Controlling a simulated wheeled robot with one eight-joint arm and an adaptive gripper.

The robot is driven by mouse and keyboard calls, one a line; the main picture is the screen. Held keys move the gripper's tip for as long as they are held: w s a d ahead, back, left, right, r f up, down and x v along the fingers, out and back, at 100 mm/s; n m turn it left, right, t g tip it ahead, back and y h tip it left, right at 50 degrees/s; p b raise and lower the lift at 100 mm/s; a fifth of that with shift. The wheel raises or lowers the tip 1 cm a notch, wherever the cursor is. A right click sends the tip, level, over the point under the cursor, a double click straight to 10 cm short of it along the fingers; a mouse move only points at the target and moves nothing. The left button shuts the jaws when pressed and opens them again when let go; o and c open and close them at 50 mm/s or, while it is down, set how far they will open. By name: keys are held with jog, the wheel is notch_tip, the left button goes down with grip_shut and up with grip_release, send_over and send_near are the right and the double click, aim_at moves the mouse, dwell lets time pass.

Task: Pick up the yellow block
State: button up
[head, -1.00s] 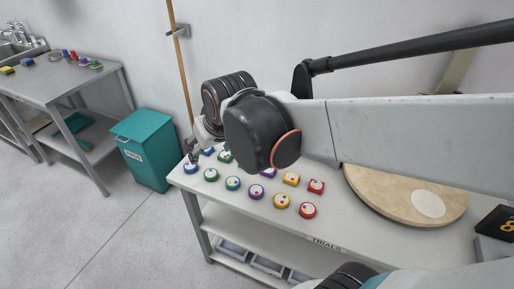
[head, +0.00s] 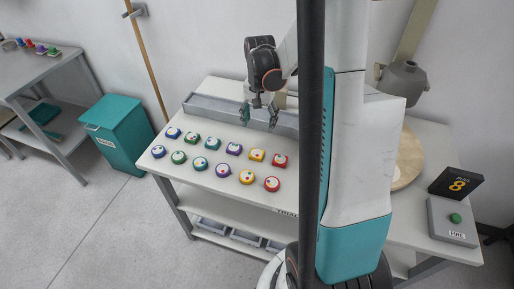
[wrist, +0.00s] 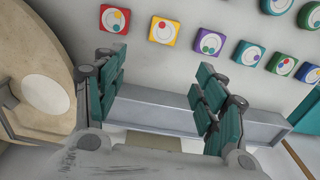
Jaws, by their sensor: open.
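A square yellow block (head: 257,155) with a white dial-like top lies on the white table, in the back row between a purple and a red block. It also shows in the wrist view (wrist: 164,31) near the top. A round yellow piece (head: 247,177) lies in front of it in the head view. My gripper (head: 259,115) is open and empty, above the table and behind the rows. In the wrist view my gripper's (wrist: 157,78) teal fingers are spread apart, with the square yellow block beyond them, not between them.
A red block (head: 280,160) and a purple block (head: 234,149) flank the yellow one closely. A long grey tray (head: 215,108) lies behind the rows, under my gripper. A round beige disc (head: 408,160) and a green button box (head: 453,222) are at right.

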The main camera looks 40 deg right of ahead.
jog(key=b, duration=0.3)
send_over(257, 151)
jog(key=f, duration=0.5)
jog(key=d+f, duration=0.1)
jog(key=f, duration=0.2)
jog(key=shift+f, duration=0.2)
jog(key=shift+s+a+f+b, duration=0.15)
jog(key=shift+f+b, duration=0.2)
jog(key=shift+f, duration=0.55)
jog(key=shift+w+a+f+b, duration=0.15)
jog(key=shift+f+b, duration=0.25)
jog(key=shift+f, duration=0.5)
jog(key=shift+s+a+f+b, duration=0.1)
jog(key=shift+a+f+b, duration=0.2)
jog(key=shift+f, duration=0.6)
jog(key=shift+r, duration=0.1)
jog(key=c, duration=1.2)
